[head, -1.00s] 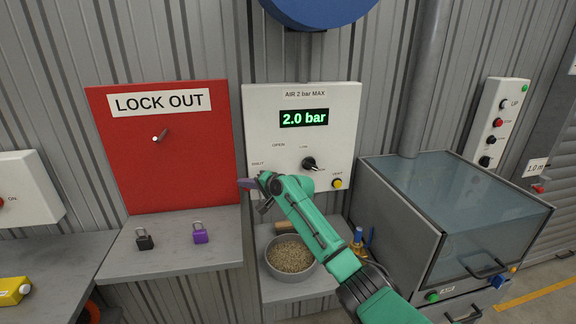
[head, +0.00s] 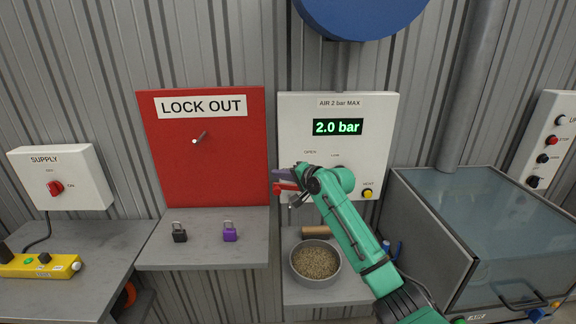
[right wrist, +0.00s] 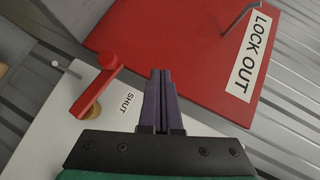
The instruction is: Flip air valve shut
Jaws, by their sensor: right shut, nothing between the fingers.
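The air panel (head: 378,105) is white, reads 2.0 bar, and carries an OPEN label. The red valve lever (head: 287,187) is partly hidden behind my right gripper in the head view. In the right wrist view the lever (right wrist: 98,88) runs from its brass pivot (right wrist: 95,109) beside the SHUT label (right wrist: 126,103). It points toward the panel edge nearest the red board. My right gripper (head: 278,175) has its purple fingers together and empty. In the wrist view the fingers (right wrist: 161,75) are beside the lever with a visible gap. My left gripper is out of view.
The red lock-out board (head: 205,165) stands left, with a peg. Black (head: 179,236) and purple (head: 230,234) padlocks sit on a grey shelf (head: 200,255). A bowl of pellets (head: 316,262) is under the panel. A glass-topped cabinet (head: 425,230) stands right.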

